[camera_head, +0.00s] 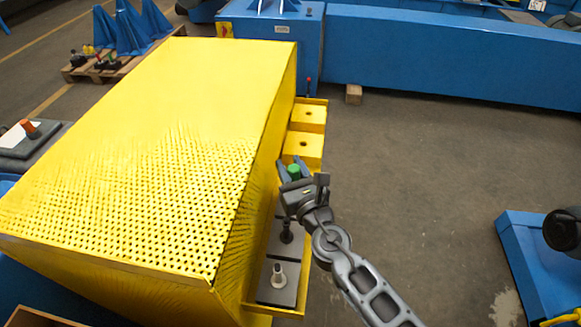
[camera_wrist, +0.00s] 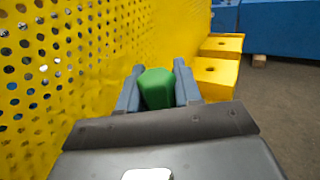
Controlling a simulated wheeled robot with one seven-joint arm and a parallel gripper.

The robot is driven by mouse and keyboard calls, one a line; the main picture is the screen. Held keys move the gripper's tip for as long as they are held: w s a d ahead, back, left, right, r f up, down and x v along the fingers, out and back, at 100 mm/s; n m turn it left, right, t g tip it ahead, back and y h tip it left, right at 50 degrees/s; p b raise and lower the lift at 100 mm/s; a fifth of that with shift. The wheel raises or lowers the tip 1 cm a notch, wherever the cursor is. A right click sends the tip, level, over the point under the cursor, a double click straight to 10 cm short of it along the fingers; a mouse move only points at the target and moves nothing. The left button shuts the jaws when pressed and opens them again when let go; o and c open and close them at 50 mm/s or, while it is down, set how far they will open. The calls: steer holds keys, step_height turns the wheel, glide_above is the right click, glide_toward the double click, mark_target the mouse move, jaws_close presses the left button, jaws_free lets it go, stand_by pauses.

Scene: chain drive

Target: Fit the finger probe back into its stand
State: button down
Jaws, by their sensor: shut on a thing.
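My gripper (camera_head: 293,165) is beside the right wall of the big yellow perforated housing, above a narrow yellow ledge. It is shut on a green-topped piece (camera_head: 294,172), which I take to be the finger probe. In the wrist view the green end (camera_wrist: 156,88) sits between the two grey fingers; its lower part is hidden. Two yellow blocks with dark holes on top stand just beyond the gripper on the ledge: a nearer one (camera_head: 302,148) and a farther one (camera_head: 307,117). Both holes look empty. I cannot tell which block is the probe's stand.
The perforated yellow housing (camera_head: 160,130) rises close left of my gripper. Nearer on the ledge are grey blocks with a dark post (camera_head: 286,233) and a pale post (camera_head: 278,275). A small red-and-black upright (camera_head: 308,87) stands beyond the yellow blocks.

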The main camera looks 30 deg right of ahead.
steer(key=shift+f+b, duration=0.7)
steer(key=shift+b, duration=0.05)
steer(key=c, duration=0.7)
jaws_free()
steer(key=shift+s, duration=0.1)
steer(key=s, duration=0.7)
steer(key=shift+s+a+f+b, duration=0.1)
steer(key=shift+s+a+b, duration=0.2)
steer(key=shift+s+a, duration=0.1)
steer(key=shift+w, duration=0.1)
